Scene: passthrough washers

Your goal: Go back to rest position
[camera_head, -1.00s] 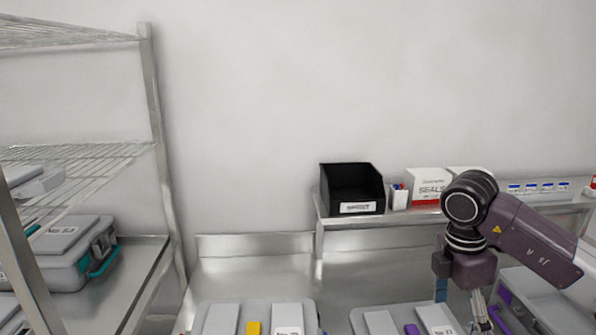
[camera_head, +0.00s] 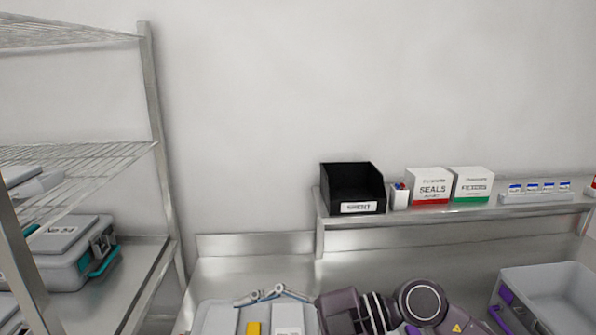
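My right arm comes in low at the bottom of the head view, its purple-grey links lying across the lower middle. My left gripper is not in view.
A metal wire rack (camera_head: 158,130) with a grey and teal case (camera_head: 62,262) stands at the left. A raised shelf holds a black bin (camera_head: 350,188), a seals box (camera_head: 430,187), a green-striped box (camera_head: 473,184) and a blue-topped rack (camera_head: 541,192). A grey open container (camera_head: 556,283) sits lower right.

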